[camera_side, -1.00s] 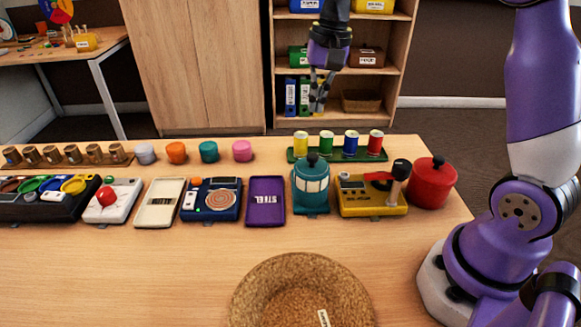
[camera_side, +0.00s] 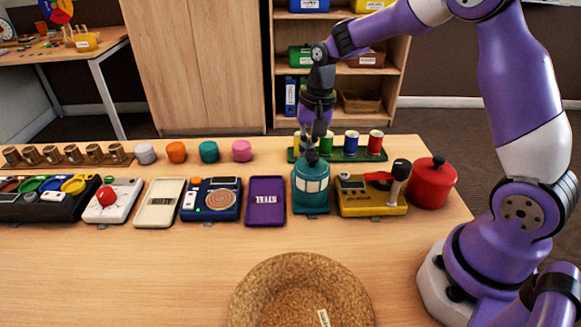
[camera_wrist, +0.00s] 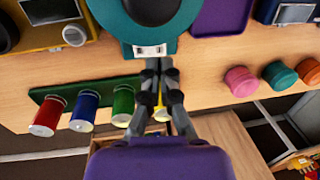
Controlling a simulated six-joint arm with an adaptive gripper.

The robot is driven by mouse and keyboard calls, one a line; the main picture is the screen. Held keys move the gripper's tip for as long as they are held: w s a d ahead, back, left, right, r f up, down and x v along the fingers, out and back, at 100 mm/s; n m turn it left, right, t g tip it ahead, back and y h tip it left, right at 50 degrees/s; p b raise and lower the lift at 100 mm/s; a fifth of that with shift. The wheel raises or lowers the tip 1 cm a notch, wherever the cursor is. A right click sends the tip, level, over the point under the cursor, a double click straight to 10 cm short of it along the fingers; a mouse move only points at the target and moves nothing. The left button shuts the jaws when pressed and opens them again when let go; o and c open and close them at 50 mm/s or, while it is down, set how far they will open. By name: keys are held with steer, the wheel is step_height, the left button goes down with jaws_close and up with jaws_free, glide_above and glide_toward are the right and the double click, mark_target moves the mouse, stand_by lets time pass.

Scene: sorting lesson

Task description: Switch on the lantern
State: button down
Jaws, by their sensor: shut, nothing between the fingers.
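The lantern (camera_side: 311,198) is a teal canister with pale window panels and a dark knob on top, standing upright in the middle of the row. In the wrist view its teal body (camera_wrist: 126,27) is at the top, with a small whitish panel on the near edge that looks like a switch (camera_wrist: 150,50). My gripper (camera_side: 310,150) points down just behind the lantern's top. In the wrist view my gripper (camera_wrist: 159,64) is shut and empty, its fingertips beside the panel. I cannot tell whether they touch it. No glow is clear on the panels.
A green rack (camera_side: 340,154) of coloured spools stands close behind the lantern. A woven basket (camera_side: 250,300) is in front; the front left table is clear.

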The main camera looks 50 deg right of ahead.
steer(key=shift+w+a+f, duration=0.15)
steer(key=shift+f, duration=1.3)
steer(key=shift+w+a+f+g+h, duration=0.15)
steer(key=shift+a+f+g+h, duration=0.05)
steer(key=shift+f+g+h, duration=0.1)
steer(key=shift+d, duration=0.15)
steer(key=shift+r, duration=0.1)
